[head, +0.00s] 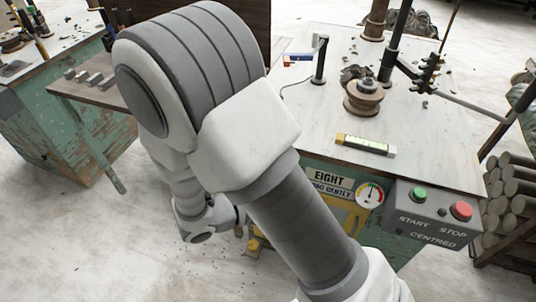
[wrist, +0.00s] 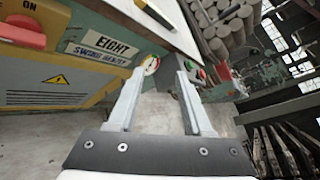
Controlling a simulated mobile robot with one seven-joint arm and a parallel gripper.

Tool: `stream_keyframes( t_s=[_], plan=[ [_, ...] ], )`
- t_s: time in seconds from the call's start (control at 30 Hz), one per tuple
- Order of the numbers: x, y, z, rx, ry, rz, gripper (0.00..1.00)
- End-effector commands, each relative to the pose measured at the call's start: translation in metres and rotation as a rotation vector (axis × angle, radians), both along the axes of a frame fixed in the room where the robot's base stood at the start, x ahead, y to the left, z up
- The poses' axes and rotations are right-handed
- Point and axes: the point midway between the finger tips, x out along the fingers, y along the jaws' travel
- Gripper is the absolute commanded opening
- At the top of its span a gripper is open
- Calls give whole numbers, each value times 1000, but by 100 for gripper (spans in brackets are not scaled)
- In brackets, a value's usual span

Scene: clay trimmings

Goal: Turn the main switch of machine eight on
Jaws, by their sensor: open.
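In the wrist view, a red switch handle (wrist: 22,36) sits on a yellow plate marked ON at the upper left, cut by the frame edge. Beside it is the label EIGHT (wrist: 108,46), with SWING GENTLY below. My gripper (wrist: 162,82) is open and empty, its fingers in front of the machine, to the right of the switch and apart from it. In the head view, the label EIGHT (head: 327,178) shows on machine eight's front, while the switch and my gripper's fingers are hidden behind my arm.
A gauge (head: 369,194) and a START/STOP box (head: 425,213) with green and red buttons are on the machine's front right. The tabletop (head: 335,110) holds a clay pot (head: 363,95) and a marker-like level (head: 366,145). Stacked clay rolls (head: 510,195) stand right.

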Motion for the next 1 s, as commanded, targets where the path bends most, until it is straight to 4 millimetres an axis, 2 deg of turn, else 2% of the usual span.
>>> stream_keyframes(
  t_s=[0.03, 0.2, 0.3, 0.43, 0.57, 0.73, 0.87, 1.0],
  plan=[
    [1, 13, -24, -90, 51, 95, 50],
    [4, 58, -79, -371, 188, 388, 50],
    [1, 81, -109, -520, 246, 535, 50],
    [-5, 102, -138, -665, 294, 670, 50],
    [-10, 114, -154, -747, 315, 743, 50],
    [-4, 114, -158, -772, 322, 764, 50],
    [15, 107, -159, -770, 322, 760, 50],
    [43, 96, -159, -769, 321, 759, 50]
  ],
)
